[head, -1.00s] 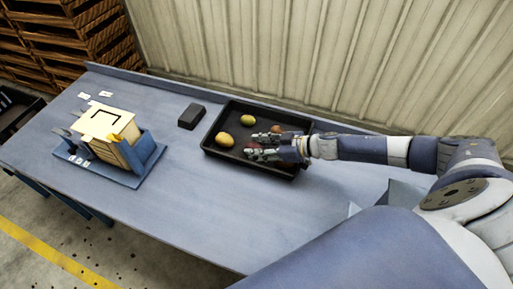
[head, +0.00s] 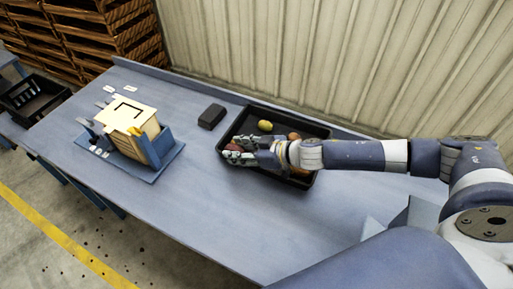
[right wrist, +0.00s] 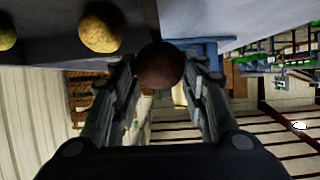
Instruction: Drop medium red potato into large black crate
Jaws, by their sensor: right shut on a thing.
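A dark red potato (right wrist: 160,66) sits between the fingertips of my right gripper (right wrist: 160,80) in the right wrist view. In the head view the right gripper (head: 236,154) is shut on this red potato (head: 233,147), over the left part of the black tray (head: 305,186); the gripper covers part of it. A black crate (head: 20,97) stands at the far left, beyond the table's end and well away from the gripper. My left gripper is not in view.
A yellow potato (head: 265,126) and a brownish potato (head: 293,136) lie in the tray. A dark block (head: 212,116) lies left of it. A blue stand with a pale box (head: 130,113) stands between tray and crate. The table's front (head: 200,210) is clear.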

